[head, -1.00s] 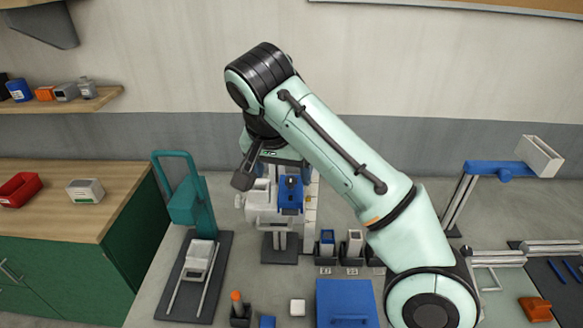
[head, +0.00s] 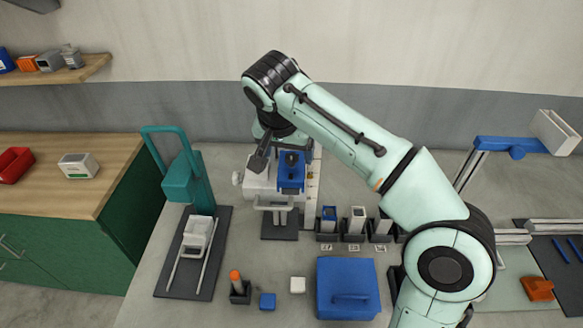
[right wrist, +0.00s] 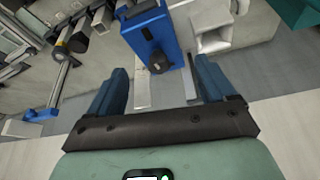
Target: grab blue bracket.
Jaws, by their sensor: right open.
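A blue bracket (head: 291,175) with a dark round knob is on the front of a white machine on the bench. In the right wrist view the blue bracket (right wrist: 172,40) lies ahead of my right gripper, roughly between the lines of its two fingers. My right gripper (right wrist: 163,75) is open, with nothing between its fingers. In the head view my right gripper (head: 285,150) is mostly hidden by its own arm, close above the bracket. I cannot tell if it touches. My left gripper is not in view.
A teal press (head: 187,182) stands left of the machine. Black bins (head: 353,229) stand to the right. Another blue piece (head: 512,143) tops a stand at the right.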

